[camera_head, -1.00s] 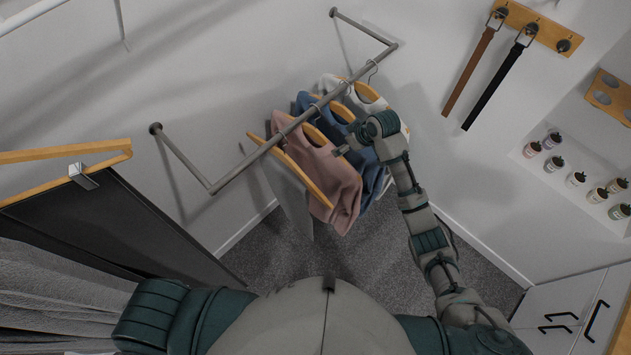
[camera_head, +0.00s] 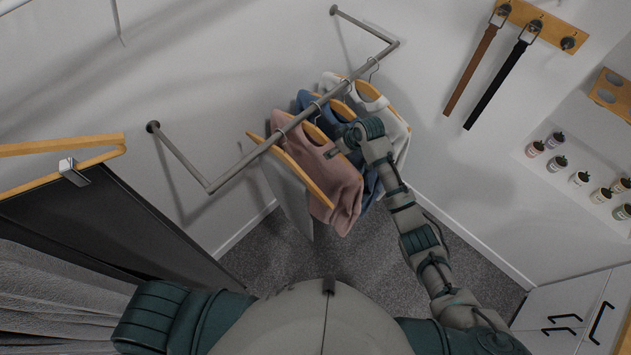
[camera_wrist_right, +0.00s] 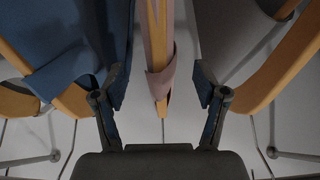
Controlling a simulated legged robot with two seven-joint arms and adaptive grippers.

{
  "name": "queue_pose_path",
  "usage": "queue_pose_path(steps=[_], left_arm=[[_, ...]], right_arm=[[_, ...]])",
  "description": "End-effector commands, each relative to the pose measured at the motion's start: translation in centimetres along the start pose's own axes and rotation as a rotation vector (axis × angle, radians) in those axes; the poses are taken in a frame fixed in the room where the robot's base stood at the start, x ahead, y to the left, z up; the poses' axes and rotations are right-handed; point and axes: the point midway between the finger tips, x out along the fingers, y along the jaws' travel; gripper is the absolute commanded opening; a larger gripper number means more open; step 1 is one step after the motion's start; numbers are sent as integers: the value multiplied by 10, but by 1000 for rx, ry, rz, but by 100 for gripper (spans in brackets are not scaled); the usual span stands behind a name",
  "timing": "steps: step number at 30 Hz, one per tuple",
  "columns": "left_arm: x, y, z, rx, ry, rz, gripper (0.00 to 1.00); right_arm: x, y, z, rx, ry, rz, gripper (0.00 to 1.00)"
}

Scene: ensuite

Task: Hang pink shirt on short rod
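The pink shirt (camera_head: 335,180) hangs on a wooden hanger from a grey wall rod (camera_head: 250,158), between a grey garment and a blue one. My right gripper (camera_head: 335,151) is at the upper part of the pink shirt, coming from the right. In the right wrist view my gripper (camera_wrist_right: 160,88) is open. A wooden hanger edge with a strip of pink cloth (camera_wrist_right: 158,82) stands between its two fingers, with gaps on both sides. I cannot tell which rail is the short rod. My left gripper is out of view.
A blue shirt (camera_head: 312,101) and a white shirt (camera_head: 398,125) hang behind the pink one. The grey garment (camera_head: 288,197) hangs in front. A dark panel with a wooden hanger (camera_head: 60,180) stands at left. Belts (camera_head: 496,82) hang on the right wall. A white rail (camera_head: 18,5) shows at top left.

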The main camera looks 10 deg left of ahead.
Motion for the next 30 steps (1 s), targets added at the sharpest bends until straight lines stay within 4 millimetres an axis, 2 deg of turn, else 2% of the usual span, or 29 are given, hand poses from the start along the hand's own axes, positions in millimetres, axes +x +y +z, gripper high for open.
queue_pose_path(steps=[1, 7, 20, 30], left_arm=[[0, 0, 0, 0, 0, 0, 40], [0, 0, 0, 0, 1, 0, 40], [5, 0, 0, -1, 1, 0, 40], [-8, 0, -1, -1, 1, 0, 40]], right_arm=[[0, 0, 0, 0, 0, 0, 51], [0, 0, 0, 0, 0, 0, 1], [-5, 1, -4, -2, 0, 4, 0], [-28, 1, -11, -1, 2, 4, 0]])
